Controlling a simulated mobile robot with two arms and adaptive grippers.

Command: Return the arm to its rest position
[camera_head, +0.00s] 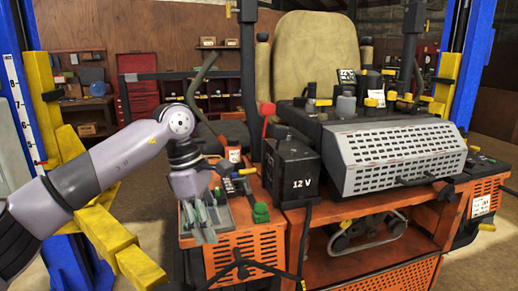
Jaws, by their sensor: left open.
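My left arm (110,160) is grey and comes in from the lower left. It rises to a bent joint at the upper middle left, then drops to the wrist. My left gripper (204,228) points down, open, at the left front of the orange mower (250,255). Its fingers overlap the grey-green parts there, and I cannot tell whether they touch. I see nothing held between them. A green knob (261,212) is just right of the gripper. My right arm and gripper do not show.
A black 12 V box (291,171) and a perforated silver cover (395,153) are on the mower, with a tan seat (314,62) behind. Blue lift posts (473,55) with yellow arms (123,247) flank it. A red cabinet (138,88) stands behind.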

